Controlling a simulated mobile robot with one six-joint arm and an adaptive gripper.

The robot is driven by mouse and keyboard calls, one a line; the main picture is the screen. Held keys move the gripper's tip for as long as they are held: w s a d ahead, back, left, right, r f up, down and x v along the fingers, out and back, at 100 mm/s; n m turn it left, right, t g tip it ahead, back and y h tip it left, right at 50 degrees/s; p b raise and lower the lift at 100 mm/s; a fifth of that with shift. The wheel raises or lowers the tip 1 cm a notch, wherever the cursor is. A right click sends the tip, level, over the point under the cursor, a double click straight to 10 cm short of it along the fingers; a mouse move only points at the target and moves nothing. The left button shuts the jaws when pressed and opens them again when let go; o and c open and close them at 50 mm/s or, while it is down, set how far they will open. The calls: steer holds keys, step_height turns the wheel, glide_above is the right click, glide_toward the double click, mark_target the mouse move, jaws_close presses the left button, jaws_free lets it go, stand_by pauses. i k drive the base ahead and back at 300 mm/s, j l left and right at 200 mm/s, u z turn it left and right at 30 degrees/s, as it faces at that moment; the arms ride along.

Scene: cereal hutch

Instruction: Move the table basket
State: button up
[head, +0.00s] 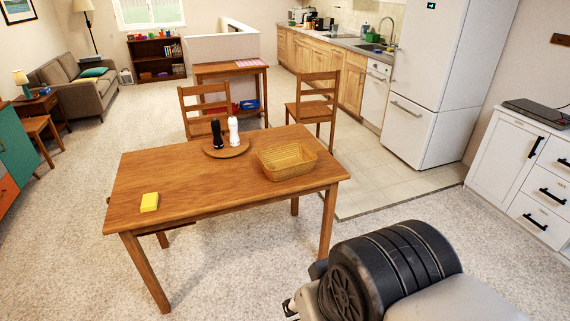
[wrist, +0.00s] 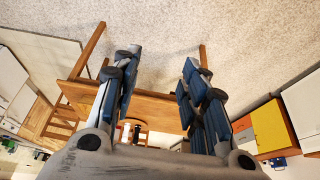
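The tan woven basket (head: 292,172) sits upright on the right part of the wooden table (head: 195,182) in the head view. It looks empty. My gripper (wrist: 160,66) is open in the wrist view, its two fingers wide apart with nothing between them. It is apart from the basket, and my arm is at the lower right of the head view, in front of the table.
A round wooden board (head: 226,151) with a black and a white shaker stands left of the basket. A yellow sponge (head: 149,202) lies at the table's front left. Two chairs (head: 316,100) stand behind the table, near a smaller side table (head: 232,70). Carpet in front is clear.

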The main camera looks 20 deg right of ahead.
mark_target(280, 163)
steer(key=i+l, duration=0.2)
steer(key=i, duration=0.25)
steer(key=i+l, duration=0.15)
steer(key=i, duration=0.3)
steer(key=i+l, duration=0.2)
steer(key=i, duration=0.25)
steer(key=i+l, duration=0.2)
steer(key=i, duration=0.2)
steer(key=i+l, duration=0.15)
steer(key=i, duration=0.3)
steer(key=l+z, duration=0.05)
